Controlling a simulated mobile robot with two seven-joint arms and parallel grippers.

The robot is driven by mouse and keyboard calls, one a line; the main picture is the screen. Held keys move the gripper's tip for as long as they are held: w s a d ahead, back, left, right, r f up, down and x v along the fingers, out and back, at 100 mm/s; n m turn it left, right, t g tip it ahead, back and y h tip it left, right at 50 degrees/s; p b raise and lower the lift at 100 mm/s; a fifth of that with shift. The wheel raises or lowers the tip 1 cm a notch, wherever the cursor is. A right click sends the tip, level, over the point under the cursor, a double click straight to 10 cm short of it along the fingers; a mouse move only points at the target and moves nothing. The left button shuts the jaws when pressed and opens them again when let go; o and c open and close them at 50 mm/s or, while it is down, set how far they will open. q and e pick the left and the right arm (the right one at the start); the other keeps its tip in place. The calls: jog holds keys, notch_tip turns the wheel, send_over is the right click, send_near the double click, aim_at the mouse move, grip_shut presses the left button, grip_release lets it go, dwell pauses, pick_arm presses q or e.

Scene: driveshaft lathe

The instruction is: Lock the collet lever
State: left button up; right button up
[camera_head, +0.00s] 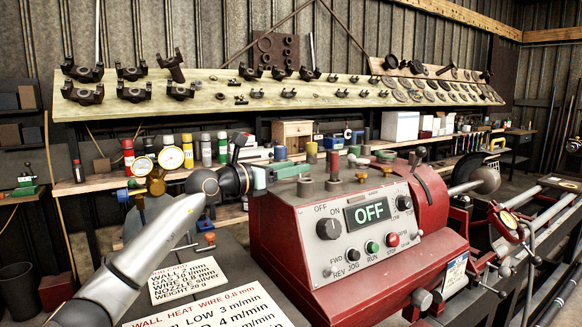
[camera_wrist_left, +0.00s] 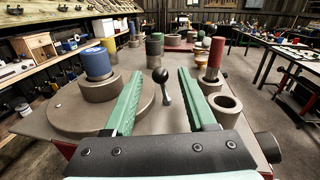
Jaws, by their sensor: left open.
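A lever with a black ball knob (camera_wrist_left: 160,75) and a short metal shaft stands ahead in the left wrist view, in line with the gap between my fingers and apart from them. A black knob (camera_head: 419,152) also shows on top of the red lathe headstock (camera_head: 428,200) in the head view; I take it to be the same lever. My left gripper (camera_head: 290,170) is open and empty, its green fingers over the headstock's left end. The fingers (camera_wrist_left: 160,90) are spread in the left wrist view. My right gripper is not in view.
Grey cylinders with blue (camera_wrist_left: 97,62), green (camera_wrist_left: 154,44) and red (camera_wrist_left: 215,53) tops stand around the fingers. The control panel (camera_head: 370,225) reads OFF. A sign (camera_head: 205,308) lies at the lower left. A parts board (camera_head: 230,95) and shelves stand behind.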

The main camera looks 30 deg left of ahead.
pick_arm(q)
grip_shut()
dwell(0.3)
jog(key=shift+w+a+r+n+p, duration=0.15)
jog(key=shift+n+p, duration=0.25)
jog(key=shift+p, duration=0.2)
jog(key=shift+a+r+n+p, duration=0.15)
jog(key=shift+n+p, duration=0.25)
jog(key=shift+p, duration=0.2)
jog(key=shift+a+f+n+p, duration=0.15)
jog(key=shift+f+n+p, duration=0.15)
jog(key=shift+n+p, duration=0.1)
jog(key=shift+f, duration=0.1)
